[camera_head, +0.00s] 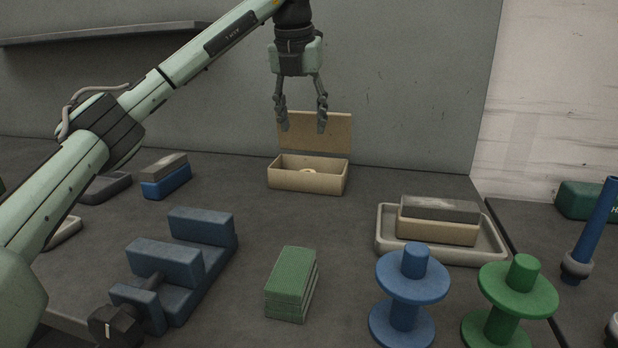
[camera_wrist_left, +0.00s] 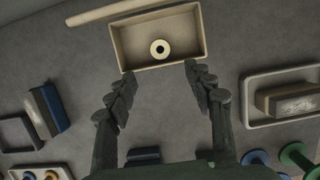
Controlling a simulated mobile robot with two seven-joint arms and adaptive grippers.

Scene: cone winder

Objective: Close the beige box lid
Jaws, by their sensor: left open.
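The beige box (camera_head: 307,182) stands on the table near the back wall. Its lid (camera_head: 325,131) stands open and upright along the back edge. A small pale ring lies inside, and it shows clearly in the left wrist view (camera_wrist_left: 160,49). The left wrist view also shows the box (camera_wrist_left: 192,58) from above, with the lid (camera_wrist_left: 118,10) seen edge-on beyond it. My left gripper (camera_head: 302,125) is open and empty. It hangs fingers down above the box, and its fingers partly cover the lid in the head view. My right gripper is not in view.
A tray (camera_head: 386,246) with a beige and grey block stands at the right. Blue (camera_head: 411,285) and green (camera_head: 517,290) spools, a green stack (camera_head: 291,282) and a blue vise-like fixture (camera_head: 200,262) are in front. The table around the box is clear.

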